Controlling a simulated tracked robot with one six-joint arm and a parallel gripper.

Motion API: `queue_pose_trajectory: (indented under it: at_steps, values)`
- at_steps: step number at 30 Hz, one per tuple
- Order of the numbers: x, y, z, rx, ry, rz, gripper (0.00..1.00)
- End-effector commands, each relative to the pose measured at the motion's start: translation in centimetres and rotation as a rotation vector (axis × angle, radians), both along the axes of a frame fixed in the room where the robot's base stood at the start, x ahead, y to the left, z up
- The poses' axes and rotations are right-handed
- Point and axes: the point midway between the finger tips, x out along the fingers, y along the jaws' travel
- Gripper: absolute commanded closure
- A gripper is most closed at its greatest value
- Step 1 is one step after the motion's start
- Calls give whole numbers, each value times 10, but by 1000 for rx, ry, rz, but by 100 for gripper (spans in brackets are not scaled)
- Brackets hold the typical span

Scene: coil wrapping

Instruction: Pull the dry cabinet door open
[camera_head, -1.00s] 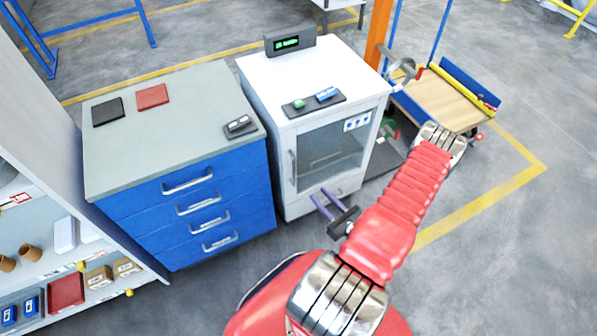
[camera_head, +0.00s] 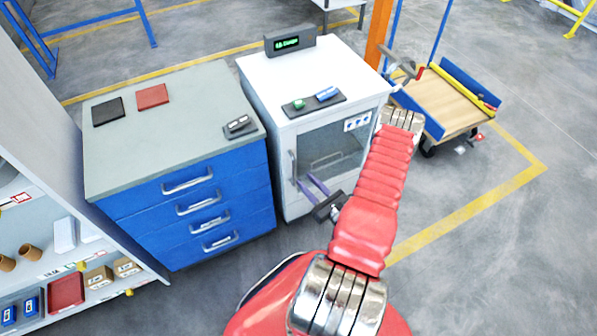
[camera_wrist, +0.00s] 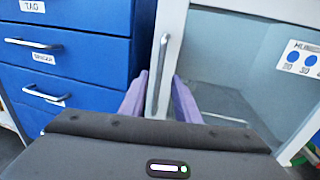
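The dry cabinet (camera_head: 262,72) is white, and its glass door (camera_head: 335,152) is shut. The upright bar handle (camera_head: 293,166) is on the door's left edge; it also shows in the wrist view (camera_wrist: 158,72). My gripper (camera_head: 308,182) is at the door's front near the handle's lower end. In the wrist view its two purple fingers (camera_wrist: 160,80) are apart, one on each side of the handle. I see gaps between the fingers and the bar, so it is not clamped. The handle's lowest part is close to the gripper body.
A blue drawer cabinet (camera_head: 185,208) with several protruding handles stands just left of the dry cabinet. A cart (camera_head: 445,100) is at the right. A shelf (camera_head: 60,265) with parts is at the lower left. The floor right of my arm is clear.

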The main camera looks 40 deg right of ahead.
Motion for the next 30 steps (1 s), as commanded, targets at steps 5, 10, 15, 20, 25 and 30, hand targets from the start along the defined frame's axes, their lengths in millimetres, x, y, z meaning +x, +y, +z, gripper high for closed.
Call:
queue_pose_trajectory:
  at_steps: [5,10,15,20,25,30]
  values:
    - [21,-1,0,-2,-1,3,71]
    - [41,-3,0,-2,-1,2,71]
    - [56,-5,0,-2,-1,2,71]
    - [61,-5,0,0,-1,0,71]
    - [61,-6,0,0,-1,-1,71]
    - [61,-5,0,0,-1,0,78]
